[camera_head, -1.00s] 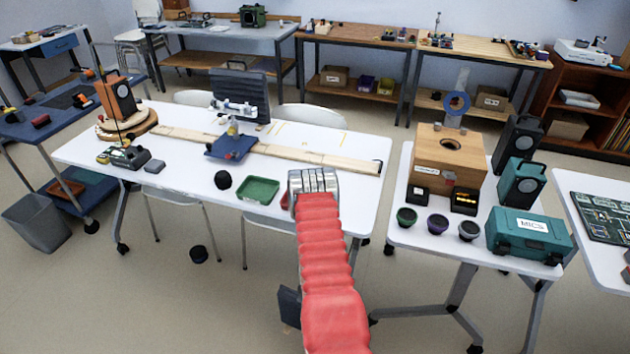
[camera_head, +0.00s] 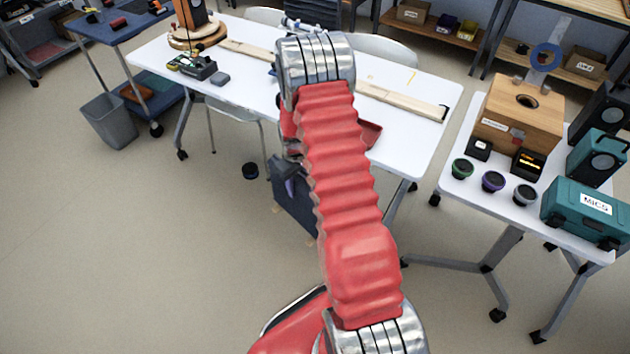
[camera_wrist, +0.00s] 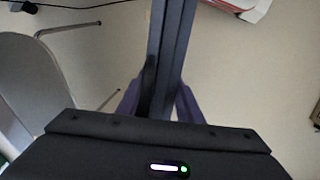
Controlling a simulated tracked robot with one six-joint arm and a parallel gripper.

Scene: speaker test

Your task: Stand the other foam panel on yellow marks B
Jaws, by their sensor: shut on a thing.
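A dark grey foam panel (camera_head: 295,208) hangs below my raised red arm, in front of the white table. My gripper (camera_head: 288,172) is partly hidden by the arm. In the wrist view, the dark purple fingers of my gripper (camera_wrist: 158,100) are shut on the panel (camera_wrist: 173,45), which appears as a narrow upright strip with the floor around it. Thin yellow marks (camera_head: 411,76) lie on the right part of the table top; their letter is not legible. The other standing dark panel is hidden behind my arm.
The white table (camera_head: 430,100) carries a wooden rail (camera_head: 405,100) and a red tray (camera_head: 369,133). A second table on the right holds a wooden box (camera_head: 500,130), small round pieces and a teal case (camera_head: 590,215). A chair (camera_wrist: 35,75) is beside the gripper. Open floor lies left.

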